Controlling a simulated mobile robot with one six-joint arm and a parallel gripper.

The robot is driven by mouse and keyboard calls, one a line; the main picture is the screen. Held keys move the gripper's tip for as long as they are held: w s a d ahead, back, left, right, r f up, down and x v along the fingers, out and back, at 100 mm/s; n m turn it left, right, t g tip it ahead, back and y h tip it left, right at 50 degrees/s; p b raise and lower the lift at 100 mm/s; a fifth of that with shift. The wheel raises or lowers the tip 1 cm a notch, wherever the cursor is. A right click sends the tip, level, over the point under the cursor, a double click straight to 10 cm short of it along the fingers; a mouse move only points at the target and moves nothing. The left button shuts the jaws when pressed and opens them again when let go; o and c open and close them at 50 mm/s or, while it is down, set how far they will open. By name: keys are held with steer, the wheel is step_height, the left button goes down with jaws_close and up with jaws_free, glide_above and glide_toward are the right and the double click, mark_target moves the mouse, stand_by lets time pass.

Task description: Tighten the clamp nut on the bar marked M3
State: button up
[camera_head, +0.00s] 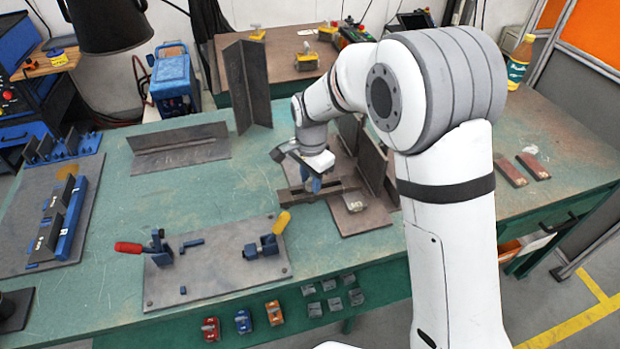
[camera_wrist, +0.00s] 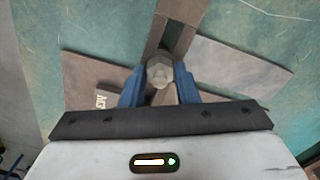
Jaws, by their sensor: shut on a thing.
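My gripper (camera_head: 314,184) points down over a dark clamp bar (camera_head: 337,188) lying across the steel base plate (camera_head: 366,219) of an angled-plate workpiece. In the wrist view my blue fingers (camera_wrist: 159,88) are on either side of a grey hexagonal nut (camera_wrist: 160,70) and are shut on it. The nut sits on the slotted bar (camera_wrist: 181,28), which runs away to the top of that view. A small block with a pale marking (camera_wrist: 102,99) lies left of the fingers; an M shows, but the digit is hard to read. In the head view my fingers hide the nut.
Upright steel plates (camera_head: 372,160) stand close right of my gripper. A fixture plate (camera_head: 217,268) with red- and yellow-handled toggle clamps lies in front. An angle piece (camera_head: 180,148) and a tall bent plate (camera_head: 247,85) stand behind left. The green table (camera_head: 120,215) has bare room at left.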

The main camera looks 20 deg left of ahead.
steer(key=m, duration=0.4)
steer(key=shift+s+f+m, duration=0.2)
steer(key=shift+s+m, duration=0.05)
steer(key=shift+m, duration=0.05)
steer(key=m, duration=0.4)
steer(key=shift+m, duration=0.4)
steer(key=o, duration=1)
steer(key=shift+r, duration=4.1)
steer(key=shift+w, duration=0.1)
